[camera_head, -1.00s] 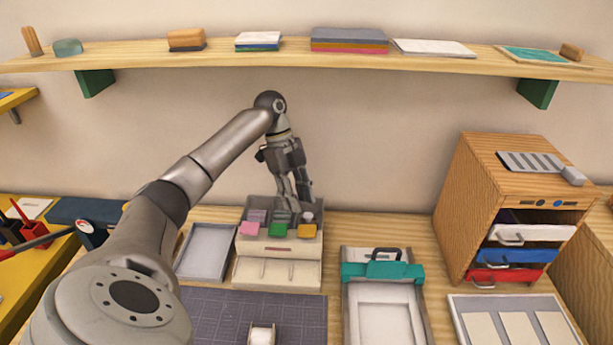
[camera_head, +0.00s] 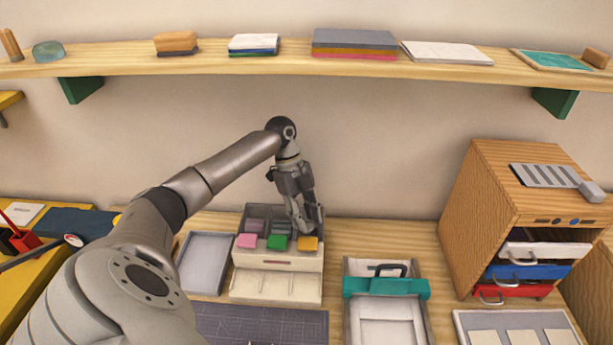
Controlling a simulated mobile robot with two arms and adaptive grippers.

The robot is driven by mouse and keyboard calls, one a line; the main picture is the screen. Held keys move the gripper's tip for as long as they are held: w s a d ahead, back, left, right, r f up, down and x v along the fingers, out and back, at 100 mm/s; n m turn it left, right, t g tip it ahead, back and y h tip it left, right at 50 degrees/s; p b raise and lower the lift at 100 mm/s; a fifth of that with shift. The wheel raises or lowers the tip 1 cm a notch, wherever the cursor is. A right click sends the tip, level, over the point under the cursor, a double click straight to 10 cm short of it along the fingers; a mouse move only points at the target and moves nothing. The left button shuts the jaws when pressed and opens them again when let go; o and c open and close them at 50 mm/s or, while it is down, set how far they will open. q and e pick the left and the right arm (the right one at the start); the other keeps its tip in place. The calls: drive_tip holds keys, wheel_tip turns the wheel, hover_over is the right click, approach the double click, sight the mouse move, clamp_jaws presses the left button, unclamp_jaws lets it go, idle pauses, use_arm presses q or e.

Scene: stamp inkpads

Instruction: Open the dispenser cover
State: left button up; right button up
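A cream box (camera_head: 277,286) stands on the wooden table, with compartments in its upper part and a sloped front below. Pink (camera_head: 246,241), green (camera_head: 277,242) and orange (camera_head: 308,243) pads sit in a row along it. I cannot tell for sure which part is the dispenser cover. My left gripper (camera_head: 307,226) points down at the box's back right compartment, just behind the orange pad. Its fingers hide the small white-topped piece seen there earlier; whether they touch or grip it is unclear. My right gripper is not in view.
A grey tray (camera_head: 204,262) lies left of the box. A teal-clamped frame (camera_head: 386,287) and a wooden drawer cabinet (camera_head: 480,215) stand to the right. A dark mat (camera_head: 262,325) lies in front. A loaded shelf (camera_head: 300,62) runs above.

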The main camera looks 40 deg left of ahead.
use_arm(q)
drive_tip(key=shift+d+f, duration=0.25)
drive_tip(key=shift+f, duration=0.25)
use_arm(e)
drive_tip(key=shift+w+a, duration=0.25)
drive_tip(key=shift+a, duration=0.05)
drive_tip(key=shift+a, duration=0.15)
use_arm(q)
clamp_jaws()
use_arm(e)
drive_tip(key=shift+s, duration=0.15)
use_arm(q)
drive_tip(key=shift+a, duration=0.1)
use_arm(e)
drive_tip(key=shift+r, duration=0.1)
use_arm(q)
drive_tip(key=s+a, duration=0.2)
drive_tip(key=a, duration=0.1)
drive_tip(key=s+a+p, duration=0.1)
drive_tip(key=s+a, duration=0.2)
drive_tip(key=shift+s, duration=0.15)
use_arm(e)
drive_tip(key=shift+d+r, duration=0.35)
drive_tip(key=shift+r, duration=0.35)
